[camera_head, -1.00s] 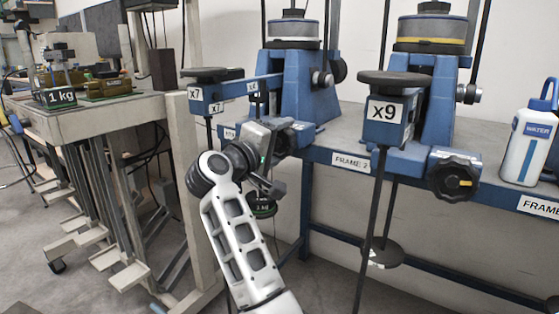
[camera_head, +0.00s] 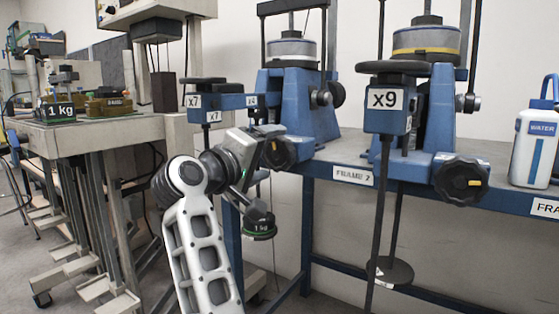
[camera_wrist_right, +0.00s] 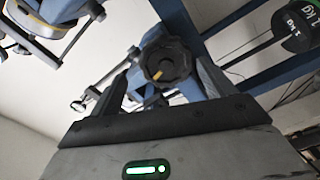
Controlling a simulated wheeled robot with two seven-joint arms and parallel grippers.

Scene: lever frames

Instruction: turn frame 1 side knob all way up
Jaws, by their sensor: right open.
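A black side knob (camera_head: 280,152) with an orange mark sits low on the left blue lever frame (camera_head: 283,103), partly hidden by my right gripper (camera_head: 254,158). In the right wrist view this knob (camera_wrist_right: 167,62) shows between the two fingers, its mark toward the lower left. The right gripper is open and empty; I cannot tell whether a finger touches the knob. A similar black knob (camera_head: 461,180) is on the right blue frame (camera_head: 431,125). A label (camera_head: 352,175) reading FRAME 2 is on the bench edge between them; no frame 1 label is readable. My left gripper is out of view.
A 1 kg weight (camera_head: 259,227) hangs just below my right gripper. The X9 lever (camera_head: 386,98) has a rod and a disc (camera_head: 390,271) hanging in front of the bench. A water bottle (camera_head: 535,147) stands at right. A beige bench (camera_head: 100,135) is at left.

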